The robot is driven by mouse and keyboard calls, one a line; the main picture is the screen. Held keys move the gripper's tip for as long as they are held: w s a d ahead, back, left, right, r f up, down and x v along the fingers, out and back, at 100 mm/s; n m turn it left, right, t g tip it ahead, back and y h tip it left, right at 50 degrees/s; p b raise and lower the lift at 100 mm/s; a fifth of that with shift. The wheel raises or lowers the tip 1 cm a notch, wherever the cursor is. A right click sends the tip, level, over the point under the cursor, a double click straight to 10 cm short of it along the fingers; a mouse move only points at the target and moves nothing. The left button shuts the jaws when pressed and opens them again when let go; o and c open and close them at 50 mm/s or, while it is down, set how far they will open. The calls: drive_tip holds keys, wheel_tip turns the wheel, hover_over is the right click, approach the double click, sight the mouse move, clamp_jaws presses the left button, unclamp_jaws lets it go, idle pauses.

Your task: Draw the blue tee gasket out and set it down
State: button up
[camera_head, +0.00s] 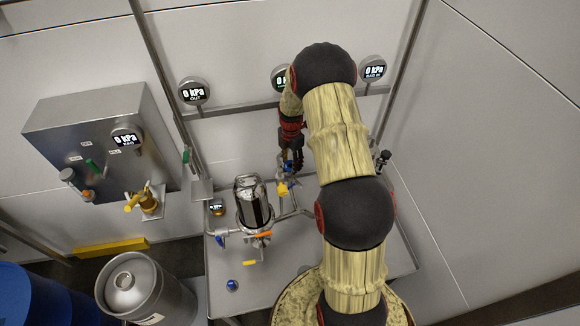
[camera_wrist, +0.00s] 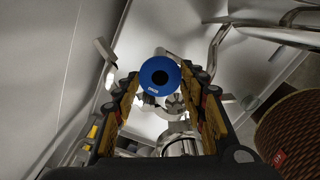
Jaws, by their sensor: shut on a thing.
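The blue tee gasket (camera_wrist: 160,91), a blue ring with a dark centre hole and small pale lettering, shows between my fingertips in the wrist view. My gripper (camera_wrist: 160,76) is shut on it, with one finger at each side. In the head view my gripper (camera_head: 291,165) points down over the back of the steel table, behind the glass vessel. The gasket is too small there to tell from the blue and yellow fittings below the gripper.
A glass vessel (camera_head: 253,203) with valves and pipes stands on the steel table (camera_head: 380,262). A small blue round thing (camera_head: 232,285) lies at the table's front left. A wall box (camera_head: 95,130) and a keg (camera_head: 145,290) stand left. The table's right side is mostly clear.

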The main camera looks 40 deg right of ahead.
drive_tip(key=shift+r+p, duration=0.45)
drive_tip(key=shift+r, duration=0.25)
idle(0.4)
drive_tip(key=shift+r+p, duration=1.8)
drive_tip(key=shift+r, duration=1.2)
drive_tip(key=shift+f, duration=0.1)
